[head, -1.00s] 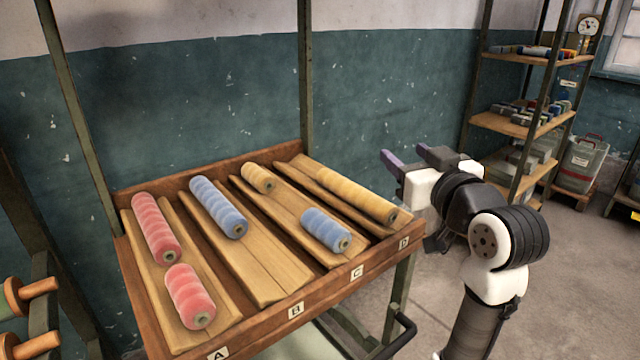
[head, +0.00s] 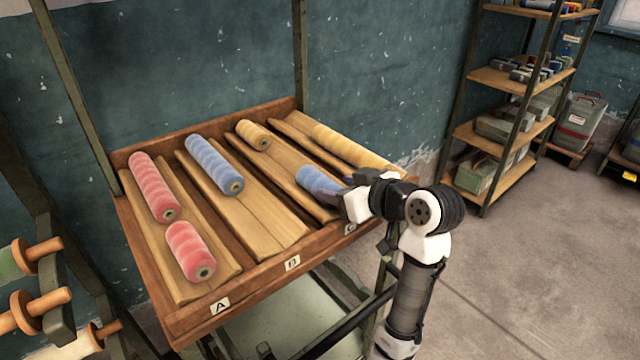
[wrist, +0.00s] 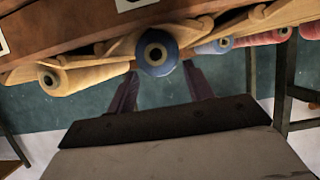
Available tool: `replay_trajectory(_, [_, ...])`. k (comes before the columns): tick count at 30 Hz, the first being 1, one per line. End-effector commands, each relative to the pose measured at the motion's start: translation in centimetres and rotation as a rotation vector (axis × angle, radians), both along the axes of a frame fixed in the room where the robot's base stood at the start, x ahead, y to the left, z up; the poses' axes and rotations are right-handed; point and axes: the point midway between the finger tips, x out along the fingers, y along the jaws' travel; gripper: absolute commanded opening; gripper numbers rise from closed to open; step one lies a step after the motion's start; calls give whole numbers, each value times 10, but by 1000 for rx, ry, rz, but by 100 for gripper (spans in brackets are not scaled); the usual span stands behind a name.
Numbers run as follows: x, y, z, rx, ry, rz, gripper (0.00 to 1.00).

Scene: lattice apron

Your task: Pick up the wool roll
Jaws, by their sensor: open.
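Several wool rolls lie on the slanted wooden rack (head: 263,262). A short blue roll (head: 316,179) lies in lane C, partly hidden by my gripper (head: 338,186). My gripper is open at its front end. In the wrist view, the blue roll's round end with its core hole (wrist: 157,52) faces me, just beyond and between the two dark fingers (wrist: 161,82); I cannot tell whether they touch it. A small yellow roll (head: 254,135) lies farther up lane C. A long yellow roll (head: 352,147) is in lane D, a long blue roll (head: 214,165) in B.
Two red rolls (head: 153,186) (head: 190,251) lie in lane A. A spool stand (head: 35,290) is at the lower left. A shelf unit (head: 490,135) stands at the back right. The floor (head: 520,270) at the right is clear.

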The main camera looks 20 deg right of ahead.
Motion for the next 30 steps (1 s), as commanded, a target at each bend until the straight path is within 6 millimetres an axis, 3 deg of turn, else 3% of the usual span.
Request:
replay_trajectory(10, [39,16,-17,2,2,1,52])
replay_trajectory(19, [45,18,-20,0,0,-1,52])
replay_trajectory(27, [45,18,-20,0,-1,-1,21])
replay_trajectory(30, [44,18,-20,0,-1,-1,21])
